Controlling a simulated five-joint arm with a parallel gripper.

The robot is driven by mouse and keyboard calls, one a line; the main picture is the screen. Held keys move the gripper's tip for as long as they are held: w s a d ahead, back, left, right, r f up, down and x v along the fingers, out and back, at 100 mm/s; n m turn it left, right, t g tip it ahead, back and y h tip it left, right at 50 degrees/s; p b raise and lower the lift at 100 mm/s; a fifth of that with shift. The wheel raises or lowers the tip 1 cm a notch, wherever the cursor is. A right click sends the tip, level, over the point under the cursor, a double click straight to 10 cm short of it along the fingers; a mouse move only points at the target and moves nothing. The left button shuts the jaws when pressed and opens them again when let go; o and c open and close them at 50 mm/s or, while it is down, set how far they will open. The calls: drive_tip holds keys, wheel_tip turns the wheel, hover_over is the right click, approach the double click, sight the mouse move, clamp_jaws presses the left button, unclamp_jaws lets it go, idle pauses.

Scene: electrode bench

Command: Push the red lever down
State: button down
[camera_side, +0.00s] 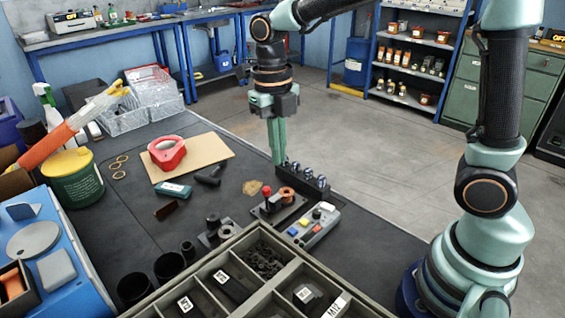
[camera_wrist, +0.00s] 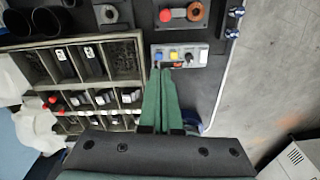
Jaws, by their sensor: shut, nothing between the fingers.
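The red lever (camera_side: 267,190) shows as a small red knob on a short upright stem, on a dark base plate near the bench edge in the side view. From above, in the wrist view, its round red knob (camera_wrist: 165,14) is at the top. My gripper (camera_side: 277,162) points down with its green fingers together and empty. In the side view its tips appear above and behind the knob, apart from it. In the wrist view my gripper's tips (camera_wrist: 161,70) overlap the near edge of the control box, well below the knob in the picture. The lever's lower stem is hard to make out.
A copper coil (camera_side: 287,195) stands right beside the lever. A grey control box (camera_side: 314,225) with coloured buttons and a black block with metal connectors (camera_side: 304,180) are close by. A divided parts tray (camera_side: 215,262) lies in front. A red clamp-like object (camera_side: 167,152) sits farther left.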

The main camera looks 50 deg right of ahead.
drive_tip(key=shift+f, duration=0.1)
hover_over(267, 200)
drive_tip(key=s, duration=0.2)
wheel_tip(267, 200, down, 11)
drive_tip(key=shift+a, duration=0.15)
